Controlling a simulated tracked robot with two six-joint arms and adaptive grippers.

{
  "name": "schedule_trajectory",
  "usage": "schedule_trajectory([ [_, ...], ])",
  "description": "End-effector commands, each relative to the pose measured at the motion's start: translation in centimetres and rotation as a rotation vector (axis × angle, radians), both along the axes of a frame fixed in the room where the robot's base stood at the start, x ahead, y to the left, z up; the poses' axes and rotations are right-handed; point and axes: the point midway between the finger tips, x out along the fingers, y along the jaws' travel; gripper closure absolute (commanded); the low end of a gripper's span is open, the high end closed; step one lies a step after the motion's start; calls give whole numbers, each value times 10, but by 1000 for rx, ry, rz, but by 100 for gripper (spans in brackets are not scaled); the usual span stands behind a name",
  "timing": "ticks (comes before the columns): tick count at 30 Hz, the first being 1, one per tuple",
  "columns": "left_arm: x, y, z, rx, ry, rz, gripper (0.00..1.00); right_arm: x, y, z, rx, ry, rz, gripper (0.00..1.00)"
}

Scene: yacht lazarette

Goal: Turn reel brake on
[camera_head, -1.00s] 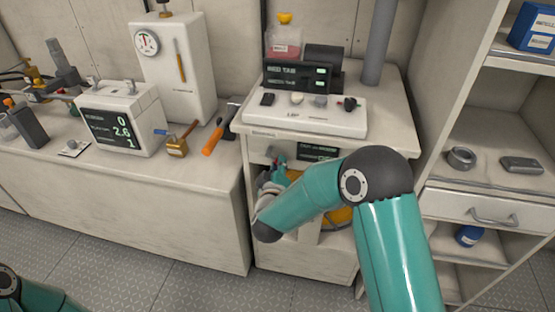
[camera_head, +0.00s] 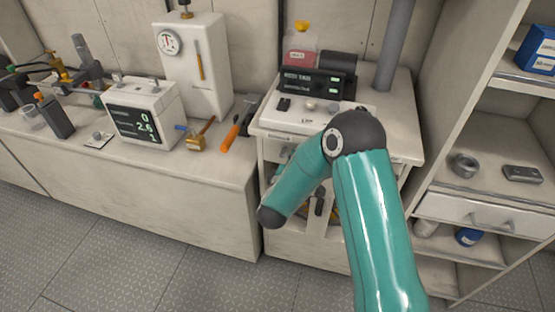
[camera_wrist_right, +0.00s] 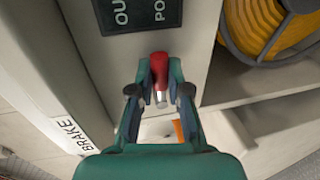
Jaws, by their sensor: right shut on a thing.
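A red-tipped lever with a bright metal shaft (camera_wrist_right: 159,69) stands between the fingers of my right gripper (camera_wrist_right: 158,84) in the right wrist view. The fingers are closed on it from both sides. A white label reading BRAKE (camera_wrist_right: 76,134) lies to the lower left of the lever. The reel (camera_wrist_right: 262,22), wound with orange-yellow line, sits to the upper right. In the head view my right arm covers the front of the cabinet (camera_head: 290,244), so the lever and gripper are hidden there. My left gripper is not in view.
A dark display (camera_wrist_right: 135,14) is just above the lever. A white control panel (camera_head: 310,117) tops the cabinet. Open shelves (camera_head: 470,215) stand to the right. The floor in front is clear.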

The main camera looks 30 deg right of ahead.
Motion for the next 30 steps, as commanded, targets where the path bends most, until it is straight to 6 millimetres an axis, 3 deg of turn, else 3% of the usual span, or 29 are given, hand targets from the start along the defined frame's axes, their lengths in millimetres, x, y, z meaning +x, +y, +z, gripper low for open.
schedule_trajectory([
  [14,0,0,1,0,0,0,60,-3,-5,1,-12,10,-5,100],
  [15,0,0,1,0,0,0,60,-3,-5,1,-12,10,-5,80],
  [19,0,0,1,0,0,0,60,-4,-6,1,-11,11,-9,59],
  [30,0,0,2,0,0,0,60,-7,-5,1,-10,11,-14,58],
])
